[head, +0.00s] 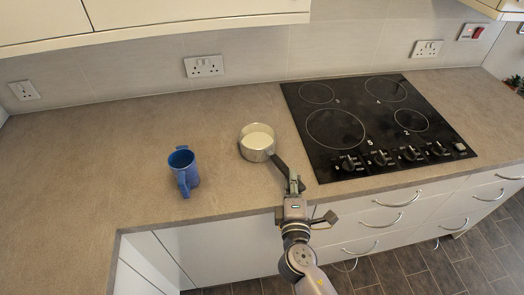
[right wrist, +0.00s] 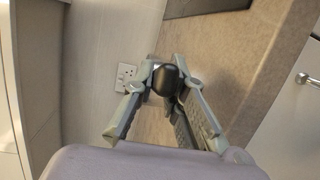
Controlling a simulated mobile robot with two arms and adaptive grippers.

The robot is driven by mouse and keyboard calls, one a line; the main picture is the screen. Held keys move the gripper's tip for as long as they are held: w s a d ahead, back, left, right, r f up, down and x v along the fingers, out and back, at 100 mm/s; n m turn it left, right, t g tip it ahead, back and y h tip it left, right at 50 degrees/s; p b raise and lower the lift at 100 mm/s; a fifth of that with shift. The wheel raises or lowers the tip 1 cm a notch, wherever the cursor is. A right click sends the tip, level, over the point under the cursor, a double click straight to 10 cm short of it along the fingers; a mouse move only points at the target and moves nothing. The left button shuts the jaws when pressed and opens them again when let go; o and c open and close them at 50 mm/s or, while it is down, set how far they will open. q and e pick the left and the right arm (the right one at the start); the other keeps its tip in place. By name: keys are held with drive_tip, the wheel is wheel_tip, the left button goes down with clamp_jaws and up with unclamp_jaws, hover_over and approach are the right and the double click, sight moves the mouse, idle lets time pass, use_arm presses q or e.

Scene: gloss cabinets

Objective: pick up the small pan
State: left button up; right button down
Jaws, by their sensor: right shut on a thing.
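The small pan (head: 257,142) is a light metal saucepan with a dark handle. In the head view it sits on the brown worktop, left of the hob, with its handle pointing toward the front edge. My right gripper (head: 294,186) is at the end of the handle and shut on it. In the right wrist view the dark handle end (right wrist: 166,80) shows between the fingers of my right gripper (right wrist: 165,72), and the pan's body is hidden. My left gripper is not in view.
A blue mug (head: 184,171) stands on the worktop left of the pan. A black hob (head: 375,122) with knobs lies to the right. Drawers with handles (head: 400,199) are below the front edge. The worktop's left part is clear. Wall cabinets hang above.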

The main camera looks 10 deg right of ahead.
idle(0.6)
drive_tip(key=shift+r, duration=0.15)
drive_tip(key=shift+r, duration=0.15)
